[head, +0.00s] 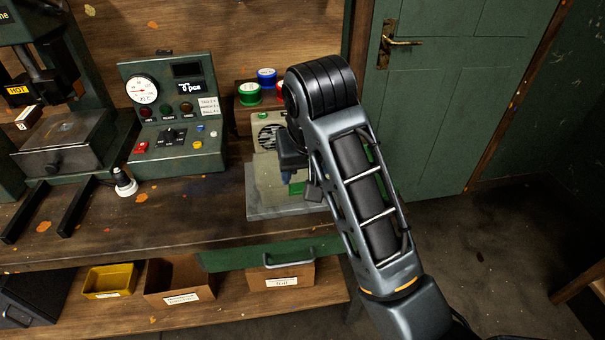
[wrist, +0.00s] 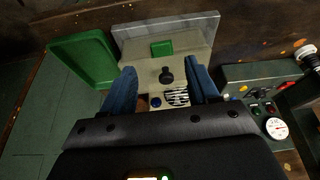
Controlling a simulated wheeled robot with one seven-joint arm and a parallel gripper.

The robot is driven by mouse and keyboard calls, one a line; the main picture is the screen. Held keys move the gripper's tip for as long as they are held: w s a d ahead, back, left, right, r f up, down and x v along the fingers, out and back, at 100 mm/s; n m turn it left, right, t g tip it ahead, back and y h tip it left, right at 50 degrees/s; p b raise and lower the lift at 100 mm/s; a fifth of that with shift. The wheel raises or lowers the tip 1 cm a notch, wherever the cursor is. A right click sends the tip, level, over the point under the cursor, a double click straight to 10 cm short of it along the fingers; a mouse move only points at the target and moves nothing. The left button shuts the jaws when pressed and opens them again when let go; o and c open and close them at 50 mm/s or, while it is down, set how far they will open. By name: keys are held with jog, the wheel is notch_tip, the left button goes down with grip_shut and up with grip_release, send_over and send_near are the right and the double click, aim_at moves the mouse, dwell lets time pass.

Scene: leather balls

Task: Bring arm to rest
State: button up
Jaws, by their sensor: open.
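My gripper (head: 292,170) hangs over a beige machine on the workbench, largely hidden behind my arm in the head view. In the wrist view, its two blue fingers (wrist: 163,88) stand apart with nothing held between them. I cannot tell the exact gap between fingertips and machine.
A green control panel (head: 175,120) with a gauge stands left of the machine, and a press (head: 62,145) is further left. Green and blue tins (head: 249,95) are behind. A drawer (head: 250,255) and yellow bin (head: 110,281) lie below. Floor at right is clear.

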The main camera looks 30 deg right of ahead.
dwell(0.5)
jog(key=s+f+n+t, duration=0.1)
jog(key=s+f+t, duration=0.2)
jog(key=s+f, duration=0.7)
jog(key=s+f+n+t+y, duration=0.1)
jog(key=s+f+t, duration=0.3)
jog(key=s, duration=0.8)
jog(key=s+r+t, duration=0.2)
jog(key=s+r, duration=0.3)
jog(key=s, duration=0.4)
jog(key=s+r+n+t+b, duration=0.1)
jog(key=s+r, duration=0.5)
jog(key=s, duration=0.2)
jog(key=shift+s+r+t, duration=0.15)
jog(key=shift+s+t, duration=0.25)
jog(key=shift+w, duration=0.1)
